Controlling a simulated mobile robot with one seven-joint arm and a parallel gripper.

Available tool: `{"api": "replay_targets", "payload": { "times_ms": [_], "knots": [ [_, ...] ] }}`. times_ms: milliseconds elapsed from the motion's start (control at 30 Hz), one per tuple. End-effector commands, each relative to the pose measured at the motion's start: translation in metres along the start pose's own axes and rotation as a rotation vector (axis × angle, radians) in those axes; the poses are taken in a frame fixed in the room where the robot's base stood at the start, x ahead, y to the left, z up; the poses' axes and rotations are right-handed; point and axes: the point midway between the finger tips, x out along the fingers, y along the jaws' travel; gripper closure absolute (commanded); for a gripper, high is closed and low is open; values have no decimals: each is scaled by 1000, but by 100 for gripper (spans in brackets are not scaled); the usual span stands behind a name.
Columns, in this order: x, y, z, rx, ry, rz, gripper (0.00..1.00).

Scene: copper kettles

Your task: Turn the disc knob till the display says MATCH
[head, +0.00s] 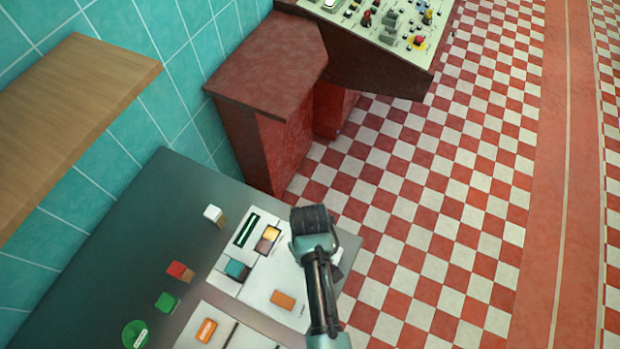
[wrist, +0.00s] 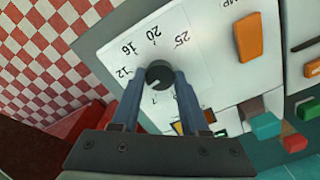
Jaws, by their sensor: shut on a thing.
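The disc knob (wrist: 159,73) is dark and round, on a pale panel (wrist: 215,60) printed with a number scale; 12, 16, 20 and 25 are readable. My gripper (wrist: 159,82) is shut on the knob, one blue-grey finger on each side. A light pointer mark shows on the knob near its lower left. In the head view my gripper's dark body (head: 312,220) is over the panel's right side and hides the knob. A dark window with green edges (head: 246,230), possibly the display, is on the panel; no word is readable there.
An orange block (head: 283,300) is on the same panel, with a teal block (head: 237,269) and a yellow-brown piece (head: 267,239) near the window. White, red and green blocks stand left on the grey top. A wooden shelf (head: 75,110) overhangs at upper left. Checkered floor lies right.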

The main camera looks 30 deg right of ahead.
Motion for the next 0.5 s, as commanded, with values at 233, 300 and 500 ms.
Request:
{"api": "replay_targets", "payload": {
  "times_ms": [233, 300, 500],
  "knots": [
    [0, 0, 0, -1, 0, 0, 100],
    [0, 0, 0, -1, 0, 0, 47],
    [0, 0, 0, -1, 1, 0, 26]
  ]
}}
